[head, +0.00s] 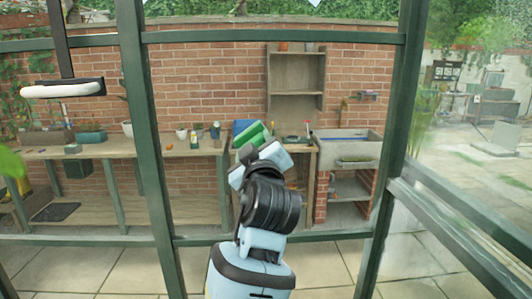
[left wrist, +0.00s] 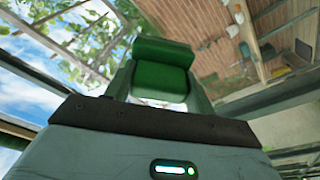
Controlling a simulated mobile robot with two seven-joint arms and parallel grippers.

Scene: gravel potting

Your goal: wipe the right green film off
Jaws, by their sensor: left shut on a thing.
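My left gripper (head: 256,146) is raised in the middle of the head view, in front of the glass between two dark green posts. It is shut on a green block (head: 253,133), which looks like a sponge or pad. In the left wrist view the green block (left wrist: 160,68) sits between the fingers. I cannot make out a clear green film on the glass in either view. Part of the pane is hidden behind my arm, and I cannot tell whether the block touches the glass. My right gripper is not in view.
Dark green posts (head: 147,130) and a right post (head: 398,120) frame the panes. A sloping rail (head: 460,230) runs at the right. Beyond the glass are a wooden bench (head: 110,148), a stone sink (head: 345,145) and a brick wall (head: 205,85). A white-ended bar (head: 60,90) hangs at the left.

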